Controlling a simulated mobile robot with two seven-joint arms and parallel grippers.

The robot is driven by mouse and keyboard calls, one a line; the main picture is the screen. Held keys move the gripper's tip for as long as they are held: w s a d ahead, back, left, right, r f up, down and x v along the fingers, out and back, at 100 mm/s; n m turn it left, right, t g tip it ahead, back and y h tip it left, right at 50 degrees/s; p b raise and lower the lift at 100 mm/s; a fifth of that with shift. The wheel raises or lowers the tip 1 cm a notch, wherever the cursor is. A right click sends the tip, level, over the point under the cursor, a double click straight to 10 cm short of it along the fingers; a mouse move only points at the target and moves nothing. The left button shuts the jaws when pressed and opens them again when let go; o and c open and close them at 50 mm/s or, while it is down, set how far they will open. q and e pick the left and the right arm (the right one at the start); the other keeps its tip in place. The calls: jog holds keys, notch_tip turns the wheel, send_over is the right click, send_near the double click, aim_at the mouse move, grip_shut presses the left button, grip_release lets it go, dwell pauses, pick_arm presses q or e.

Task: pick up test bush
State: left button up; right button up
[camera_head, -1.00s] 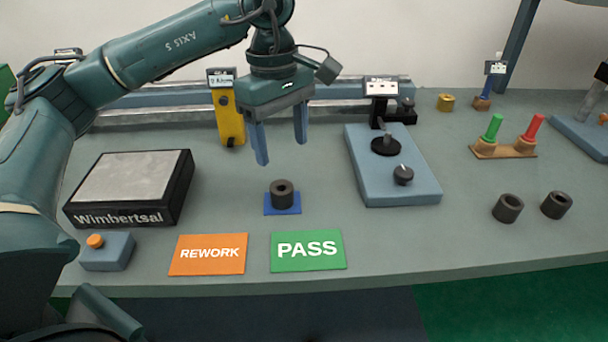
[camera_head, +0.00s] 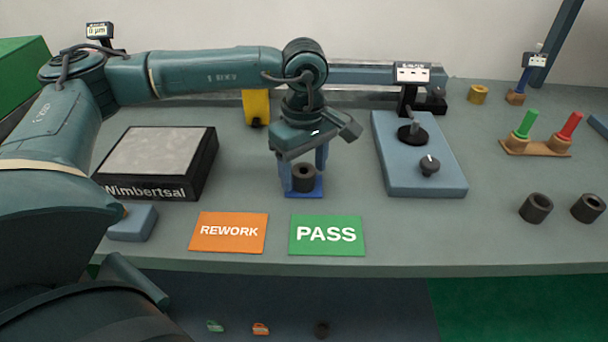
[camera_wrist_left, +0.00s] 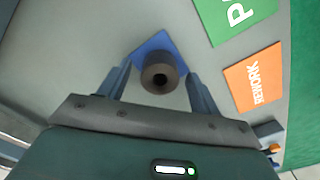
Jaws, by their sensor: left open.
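The test bush, a dark grey ring with a central hole (camera_head: 304,178), stands upright on a small blue pad (camera_head: 304,194) on the bench. My left gripper (camera_head: 303,180) has come down over it, its blue fingers on either side. In the left wrist view the bush (camera_wrist_left: 159,76) sits ahead of the two open fingers (camera_wrist_left: 160,85), centred, with gaps visible on both sides. The bush is not gripped. My right gripper is not in view.
An orange REWORK card (camera_head: 228,232) and a green PASS card (camera_head: 327,236) lie in front. A black-sided plate block (camera_head: 160,153) is left and a blue fixture with knobs (camera_head: 420,160) right. Two more dark bushes (camera_head: 536,208) (camera_head: 588,208) lie far right.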

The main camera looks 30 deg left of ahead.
pick_arm(q)
jog(key=shift+f, duration=0.55)
jog(key=c, duration=1.3)
jog(key=shift+o, duration=0.2)
